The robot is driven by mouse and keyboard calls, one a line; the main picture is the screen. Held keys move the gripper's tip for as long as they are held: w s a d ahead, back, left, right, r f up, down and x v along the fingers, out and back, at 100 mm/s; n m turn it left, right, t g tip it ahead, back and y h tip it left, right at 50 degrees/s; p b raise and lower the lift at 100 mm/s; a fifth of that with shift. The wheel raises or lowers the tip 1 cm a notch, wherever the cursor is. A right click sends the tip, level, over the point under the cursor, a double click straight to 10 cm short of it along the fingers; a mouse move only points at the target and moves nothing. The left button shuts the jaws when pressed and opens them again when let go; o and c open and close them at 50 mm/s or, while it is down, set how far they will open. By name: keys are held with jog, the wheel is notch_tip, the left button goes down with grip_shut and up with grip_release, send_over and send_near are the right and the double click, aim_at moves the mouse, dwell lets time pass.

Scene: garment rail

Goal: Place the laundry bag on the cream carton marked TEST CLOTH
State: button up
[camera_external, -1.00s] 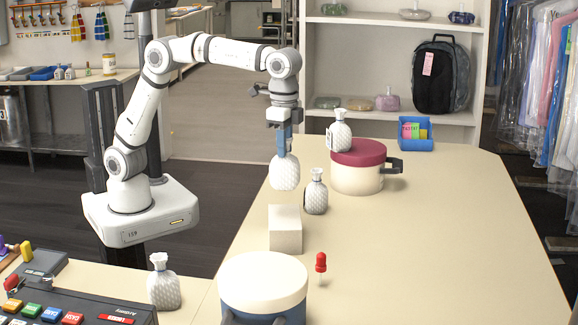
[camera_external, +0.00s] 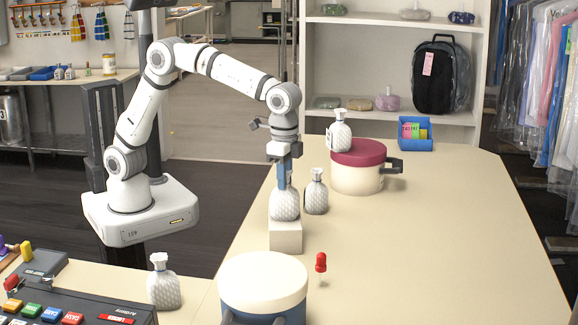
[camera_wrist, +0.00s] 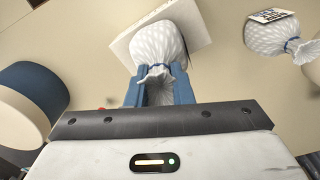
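My gripper (camera_external: 284,176) points down with its blue fingers shut on the gathered neck of a white patterned laundry bag (camera_external: 284,204). The bag is upright at the top of the cream carton (camera_external: 285,240); it looks to be touching, though a tiny gap cannot be ruled out. In the wrist view, the fingers (camera_wrist: 160,92) pinch the neck of the bag (camera_wrist: 157,46), and the carton's pale top (camera_wrist: 122,44) shows around it. The carton's marking is not visible from here.
A similar bag (camera_external: 316,195) stands just right of the held one. Another bag (camera_external: 339,135) sits on the red-lidded pot (camera_external: 358,178), and one (camera_external: 163,285) stands at front left. A cream-lidded blue pot (camera_external: 263,285) and a red dropper (camera_external: 321,263) are nearby. The table's right side is clear.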

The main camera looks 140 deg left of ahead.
jog(key=o, duration=0.5)
jog(key=shift+c, duration=0.2)
notch_tip(320, 180, up, 12)
jog(key=shift+r, duration=0.15)
jog(key=s+d+f+m+t, duration=0.1)
jog(key=s+d+m, duration=0.1)
jog(key=s+d, duration=0.5)
jog(key=s+d+m+t, duration=0.1)
jog(key=s+d, duration=0.3)
jog(key=d, duration=0.6)
jog(key=s+d+f+m, duration=0.1)
jog(key=s+d+f, duration=0.3)
jog(key=s, duration=0.4)
jog(key=s+d+f+m+t, duration=0.1)
jog(key=s+d+f+m, duration=0.1)
jog(key=s+d+f, duration=0.3)
jog(key=s+f, duration=0.2)
jog(key=s, duration=0.1)
jog(key=shift+s, duration=0.15)
